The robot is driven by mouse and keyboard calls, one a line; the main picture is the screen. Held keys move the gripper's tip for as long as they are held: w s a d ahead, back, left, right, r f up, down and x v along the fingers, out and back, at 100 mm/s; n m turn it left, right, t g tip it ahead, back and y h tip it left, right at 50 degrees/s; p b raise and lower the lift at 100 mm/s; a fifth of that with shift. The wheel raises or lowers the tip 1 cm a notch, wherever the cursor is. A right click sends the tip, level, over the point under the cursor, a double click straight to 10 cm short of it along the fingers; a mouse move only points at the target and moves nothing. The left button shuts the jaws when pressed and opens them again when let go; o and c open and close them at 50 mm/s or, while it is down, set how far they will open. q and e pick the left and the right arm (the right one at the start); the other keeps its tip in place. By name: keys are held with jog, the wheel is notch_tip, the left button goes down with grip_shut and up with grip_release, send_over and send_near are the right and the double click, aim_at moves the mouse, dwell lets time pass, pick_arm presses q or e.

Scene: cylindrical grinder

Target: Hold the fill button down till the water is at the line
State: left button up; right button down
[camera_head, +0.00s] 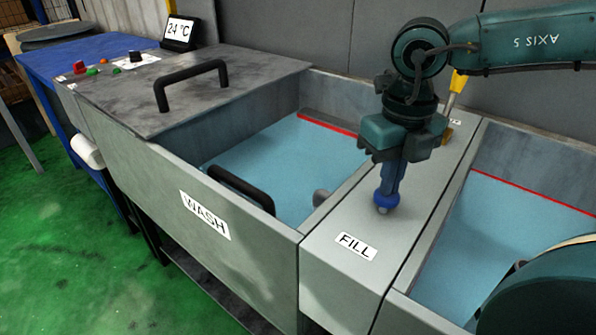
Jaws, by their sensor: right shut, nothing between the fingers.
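My right gripper (387,195) reaches down from the upper right, its blue fingers shut and empty. Its fingertips are over the grey top panel, just behind the FILL label (356,246). The fill button is not clearly visible; the fingers cover that spot, and I cannot tell whether they press it. Light blue water (290,165) is in the wash tank, with a red line (330,124) at its far edge. The right tank also holds blue water (480,235), up close under a red line (535,191) on its back wall. My left gripper is not in view.
A grey lid with a black handle (190,82) covers the left part of the wash tank (205,214). A black handle (240,187) is on the front wall. A yellow-handled item (456,88) stands behind my gripper. A 24 °C display (180,31) stands at the back left.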

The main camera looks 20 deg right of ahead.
notch_tip(320, 180, up, 7)
jog(key=p, duration=0.4)
dwell(0.4)
dwell(0.4)
